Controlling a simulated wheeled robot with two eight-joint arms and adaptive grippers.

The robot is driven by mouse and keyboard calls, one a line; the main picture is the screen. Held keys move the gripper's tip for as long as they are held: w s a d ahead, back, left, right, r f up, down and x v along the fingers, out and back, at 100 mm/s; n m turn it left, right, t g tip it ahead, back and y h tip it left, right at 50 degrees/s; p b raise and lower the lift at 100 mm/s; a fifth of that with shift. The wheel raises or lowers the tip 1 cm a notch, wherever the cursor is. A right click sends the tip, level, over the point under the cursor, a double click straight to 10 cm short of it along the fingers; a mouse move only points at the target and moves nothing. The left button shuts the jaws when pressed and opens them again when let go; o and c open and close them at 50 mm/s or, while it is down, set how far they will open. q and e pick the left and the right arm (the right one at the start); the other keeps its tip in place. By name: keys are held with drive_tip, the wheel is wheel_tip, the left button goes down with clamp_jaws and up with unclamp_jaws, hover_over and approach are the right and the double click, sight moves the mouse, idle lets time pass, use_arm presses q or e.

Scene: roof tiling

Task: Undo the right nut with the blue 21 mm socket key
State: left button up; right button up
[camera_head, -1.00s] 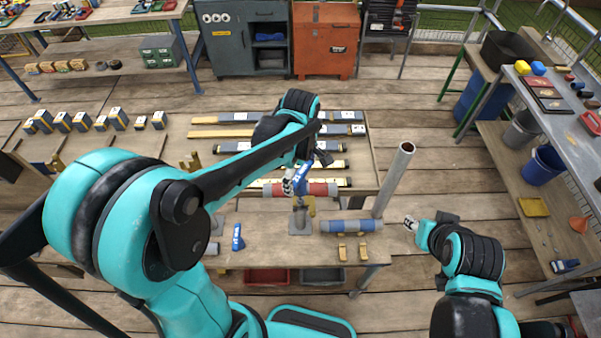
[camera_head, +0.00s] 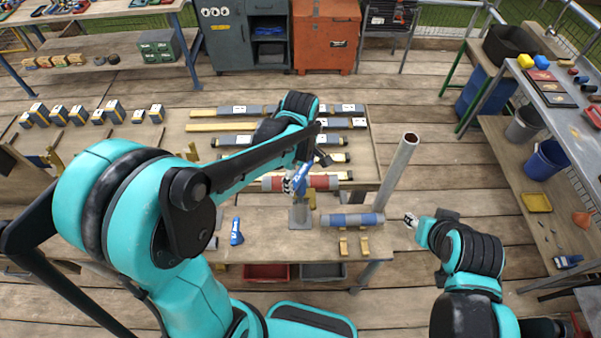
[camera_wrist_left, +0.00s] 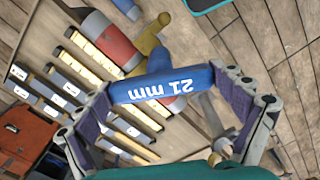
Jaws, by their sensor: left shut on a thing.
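My left gripper (camera_head: 293,186) is shut on the blue socket key (camera_wrist_left: 165,86), whose handle reads "21 mm" in the left wrist view. The blue key also shows in the head view (camera_head: 301,174). It is held above the bench by the grey post (camera_head: 300,213). In the left wrist view, a brass-coloured piece (camera_wrist_left: 148,38) lies just beyond the key, close to its shaft. I cannot tell whether the key touches it. The right nut cannot be made out. My right gripper (camera_head: 411,220) is at the bench's right side, apart from the key; its jaw opening is too small to read.
A tall grey pipe (camera_head: 399,172) stands at the bench's right end.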

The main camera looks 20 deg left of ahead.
use_arm(q)
drive_tip(key=shift+f+b, duration=0.35)
drive_tip(key=shift+f, duration=0.25)
drive_tip(key=n, duration=0.4)
drive_tip(key=shift+r+p, duration=0.1)
drive_tip(key=shift+p, duration=0.3)
drive_tip(key=n, duration=0.5)
drive_tip(key=shift+b, duration=0.35)
drive_tip(key=n, duration=0.6)
drive_tip(key=shift+m, duration=0.4)
drive_tip(key=shift+r+p, duration=1.95)
drive_tip(key=shift+r, duration=1.1)
